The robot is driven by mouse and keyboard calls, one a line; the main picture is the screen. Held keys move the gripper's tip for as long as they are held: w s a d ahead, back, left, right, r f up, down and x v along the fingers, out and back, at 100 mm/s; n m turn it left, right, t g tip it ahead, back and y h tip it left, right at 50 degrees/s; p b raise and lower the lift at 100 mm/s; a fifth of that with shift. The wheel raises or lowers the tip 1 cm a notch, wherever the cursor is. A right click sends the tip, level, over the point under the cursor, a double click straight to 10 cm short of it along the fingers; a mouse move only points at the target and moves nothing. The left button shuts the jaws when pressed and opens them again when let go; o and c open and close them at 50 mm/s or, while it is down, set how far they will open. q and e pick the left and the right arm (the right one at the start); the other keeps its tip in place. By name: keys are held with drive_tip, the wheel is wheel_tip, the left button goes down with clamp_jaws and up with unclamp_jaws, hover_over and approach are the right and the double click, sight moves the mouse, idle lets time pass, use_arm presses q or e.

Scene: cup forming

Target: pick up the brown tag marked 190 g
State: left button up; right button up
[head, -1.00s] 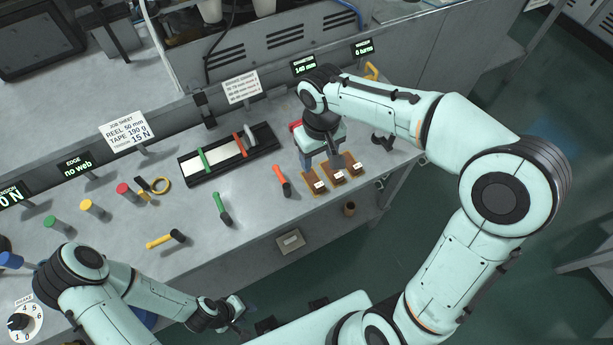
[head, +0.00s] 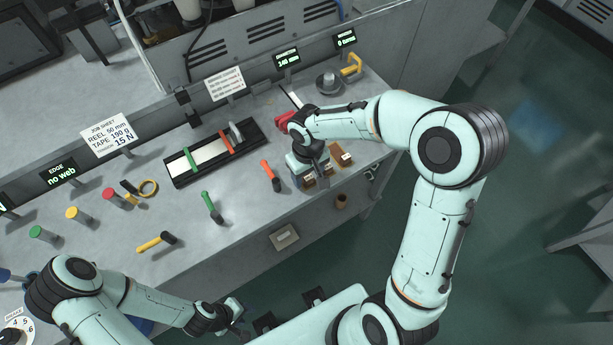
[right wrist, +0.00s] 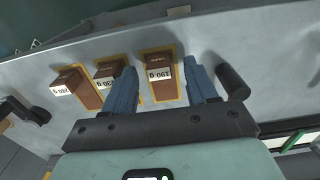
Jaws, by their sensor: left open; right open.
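The brown tag with the white 190 g label (right wrist: 160,78) is the rightmost of three brown tags in the right wrist view, on a yellow-edged pad. My right gripper (right wrist: 163,72) is open, its blue fingers one to each side of this tag in the picture. I cannot tell whether they are down at its height; no contact shows. In the head view my right gripper (head: 312,172) hides part of the tags. The middle tag (right wrist: 108,72) is close by the left finger. The third tag (right wrist: 75,84) lies further left. My left gripper (head: 238,310) is open and empty, low in the head view.
An orange-handled tool (head: 268,172) lies just left of the tags; its dark end (right wrist: 232,82) is close to my right finger. A black fixture (head: 213,152) with a white strip stands behind. Green (head: 210,204) and yellow (head: 152,243) handled tools lie further left.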

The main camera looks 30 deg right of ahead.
clamp_jaws()
drive_tip(key=shift+r, duration=0.1)
